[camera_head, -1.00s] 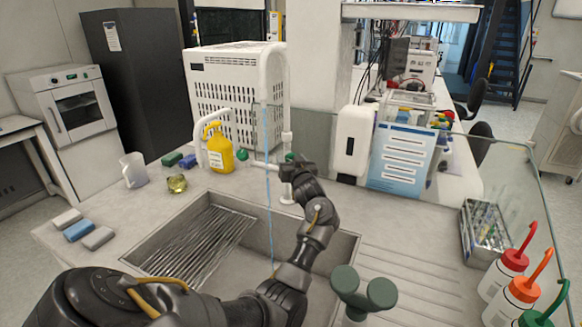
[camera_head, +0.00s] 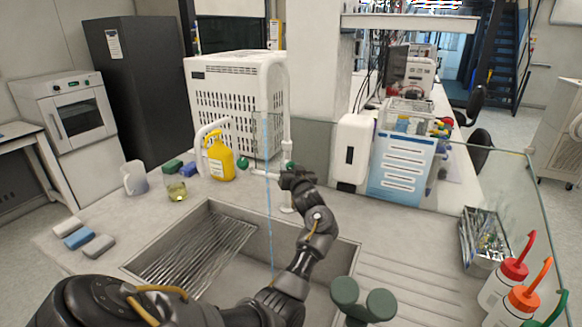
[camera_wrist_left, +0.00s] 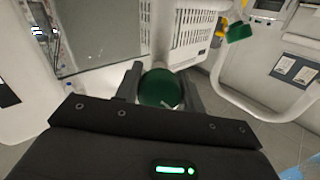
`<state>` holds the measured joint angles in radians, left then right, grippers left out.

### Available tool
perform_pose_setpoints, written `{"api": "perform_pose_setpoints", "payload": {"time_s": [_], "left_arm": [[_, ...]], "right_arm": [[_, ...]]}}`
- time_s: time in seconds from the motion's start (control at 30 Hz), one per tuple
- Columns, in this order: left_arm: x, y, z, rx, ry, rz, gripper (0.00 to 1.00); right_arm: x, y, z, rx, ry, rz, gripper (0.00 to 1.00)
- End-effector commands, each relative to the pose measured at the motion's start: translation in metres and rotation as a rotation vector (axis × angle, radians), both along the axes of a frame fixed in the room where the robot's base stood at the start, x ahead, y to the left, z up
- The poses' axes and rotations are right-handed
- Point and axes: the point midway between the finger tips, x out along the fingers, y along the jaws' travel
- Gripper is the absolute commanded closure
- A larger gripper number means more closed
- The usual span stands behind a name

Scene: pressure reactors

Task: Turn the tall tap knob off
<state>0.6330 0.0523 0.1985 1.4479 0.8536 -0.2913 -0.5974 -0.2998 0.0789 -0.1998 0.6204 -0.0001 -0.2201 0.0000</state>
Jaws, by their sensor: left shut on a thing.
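The tall white tap (camera_head: 288,130) stands behind the sink, its arched spout over the basin. A thin blue water stream (camera_head: 268,215) runs from it down into the sink. Its round green knob (camera_wrist_left: 160,87) sits between the two fingers of my left gripper (camera_wrist_left: 161,92) in the left wrist view. The left gripper (camera_head: 289,178) is shut on this knob; in the head view it largely hides the knob. My right gripper is not in view.
A second green knob (camera_head: 242,163) belongs to the lower white tap to the left. A yellow bottle (camera_head: 220,160), beaker (camera_head: 176,191) and jug (camera_head: 134,178) stand left of the taps. A twin green-headed fixture (camera_head: 363,300) stands at the sink's front right.

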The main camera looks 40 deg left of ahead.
Motion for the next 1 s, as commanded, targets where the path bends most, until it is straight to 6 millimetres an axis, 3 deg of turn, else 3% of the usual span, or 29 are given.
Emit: {"api": "perform_pose_setpoints", "payload": {"time_s": [0.5,1.0], "left_arm": [[-0.002,0.001,0.007,0.224,0.357,-0.001,0.84],[-0.002,0.001,0.003,0.401,0.630,0.000,0.83]], "right_arm": [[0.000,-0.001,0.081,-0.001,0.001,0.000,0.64],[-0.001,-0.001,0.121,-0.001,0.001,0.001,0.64]]}}
